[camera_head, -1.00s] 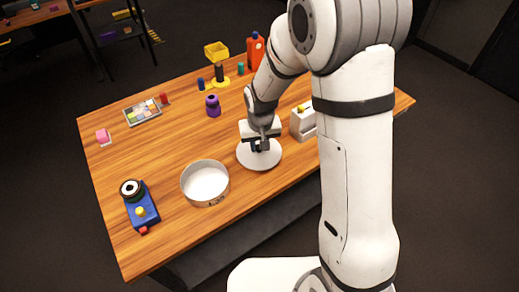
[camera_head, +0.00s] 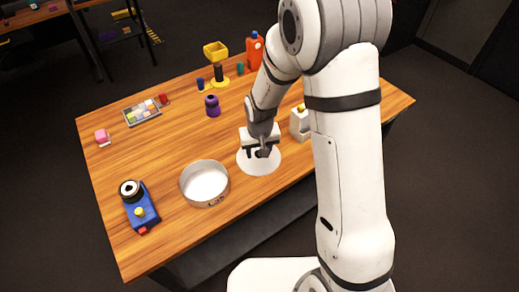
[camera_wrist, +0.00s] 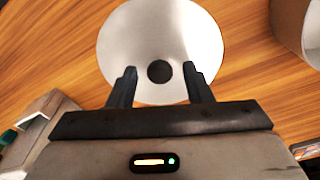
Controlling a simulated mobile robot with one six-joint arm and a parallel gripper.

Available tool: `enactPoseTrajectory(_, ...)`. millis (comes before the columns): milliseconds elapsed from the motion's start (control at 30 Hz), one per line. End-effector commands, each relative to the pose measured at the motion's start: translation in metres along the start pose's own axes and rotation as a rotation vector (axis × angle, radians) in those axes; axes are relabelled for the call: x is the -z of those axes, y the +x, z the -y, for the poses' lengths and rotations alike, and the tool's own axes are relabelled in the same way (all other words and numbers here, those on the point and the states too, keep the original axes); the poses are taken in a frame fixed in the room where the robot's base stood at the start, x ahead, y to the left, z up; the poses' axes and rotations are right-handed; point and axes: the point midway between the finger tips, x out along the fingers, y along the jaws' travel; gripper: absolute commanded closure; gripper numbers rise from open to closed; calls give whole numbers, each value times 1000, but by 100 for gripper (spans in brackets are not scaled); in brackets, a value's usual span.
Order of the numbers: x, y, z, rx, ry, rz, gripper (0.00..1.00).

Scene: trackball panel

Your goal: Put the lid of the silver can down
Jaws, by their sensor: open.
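The lid (camera_head: 262,164) is a pale round disc lying on the table, to the right of the can; in the wrist view the lid (camera_wrist: 158,35) shows a dark round knob (camera_wrist: 159,71) at its middle. The silver can (camera_head: 204,183) stands on the table with its top uncovered. It also shows in part at the upper right of the wrist view (camera_wrist: 296,24). My gripper (camera_head: 262,152) is over the lid. In the wrist view my gripper (camera_wrist: 160,72) is open, with one finger on each side of the knob and a gap to both.
A blue trackball panel (camera_head: 141,208) stands at the table's left front. A white block-shaped holder (camera_head: 299,123) is close to the right of my gripper. A purple bottle (camera_head: 212,106) stands behind the lid.

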Motion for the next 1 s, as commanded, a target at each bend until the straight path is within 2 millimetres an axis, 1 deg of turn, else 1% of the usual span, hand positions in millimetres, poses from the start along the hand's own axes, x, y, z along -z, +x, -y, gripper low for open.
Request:
enactPoseTrajectory(167, 1, -7, 0, 0, -1, -2, 54)
enactPoseTrajectory(267, 2, -21, 0, 1, -1, -5, 54)
enactPoseTrajectory(500, 2, -74, 1, 1, -2, -6, 54)
enactPoseTrajectory(600, 1, -93, 1, 1, -2, -5, 54)
enactPoseTrajectory(700, 1, -108, 1, 1, -2, -3, 54)
enactPoseTrajectory(800, 1, -118, 1, 1, -2, -2, 54)
enactPoseTrajectory(1000, 0, -124, 0, 0, -1, -1, 54)
